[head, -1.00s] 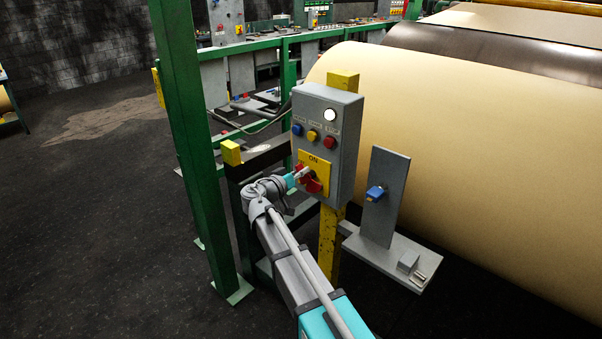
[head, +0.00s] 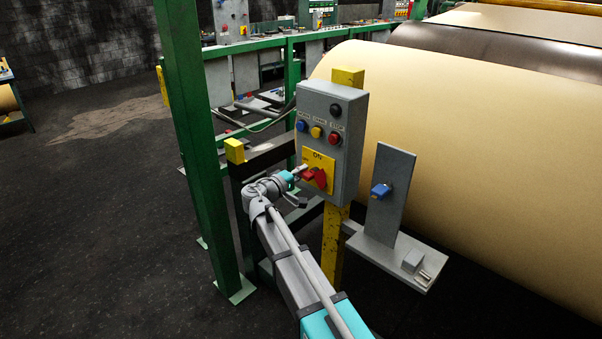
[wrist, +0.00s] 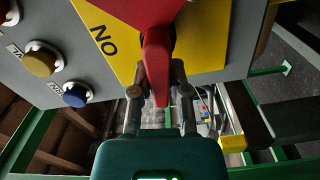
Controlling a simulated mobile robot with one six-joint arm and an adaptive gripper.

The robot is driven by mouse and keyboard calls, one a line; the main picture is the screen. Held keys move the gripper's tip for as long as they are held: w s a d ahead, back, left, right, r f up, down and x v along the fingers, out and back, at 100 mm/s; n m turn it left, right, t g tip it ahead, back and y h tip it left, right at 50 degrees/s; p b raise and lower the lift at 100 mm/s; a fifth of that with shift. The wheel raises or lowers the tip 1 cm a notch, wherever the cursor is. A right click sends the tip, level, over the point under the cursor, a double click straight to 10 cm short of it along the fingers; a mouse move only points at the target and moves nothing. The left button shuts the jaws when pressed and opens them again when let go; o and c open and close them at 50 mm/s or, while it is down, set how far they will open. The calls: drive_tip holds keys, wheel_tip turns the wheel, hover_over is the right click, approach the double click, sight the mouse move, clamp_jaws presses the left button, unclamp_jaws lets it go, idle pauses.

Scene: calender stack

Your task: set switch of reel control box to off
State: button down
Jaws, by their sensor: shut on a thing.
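The reel control box (head: 346,150) is a grey box on a yellow post, with a dark round lamp (head: 335,110) at its top. A red rotary switch (head: 319,176) sits on a yellow plate (head: 317,160) marked ON at the lower front; the switch also shows in the wrist view (wrist: 157,55). My gripper (head: 303,172) is at the switch from the left. In the wrist view my gripper (wrist: 160,85) has its fingers on both sides of the red handle, shut on it. The OFF mark is not clearly readable.
Blue, yellow and red buttons (head: 317,132) sit above the switch. A grey bracket with a blue knob (head: 381,190) stands to the right, before a large cream roll (head: 470,150). A green post (head: 195,150) stands left of my arm.

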drive_tip(key=shift+f+n, duration=0.25)
drive_tip(key=shift+n, duration=0.75)
drive_tip(key=c, duration=0.6)
unclamp_jaws()
drive_tip(key=v, duration=1.2)
drive_tip(key=shift+w, duration=0.1)
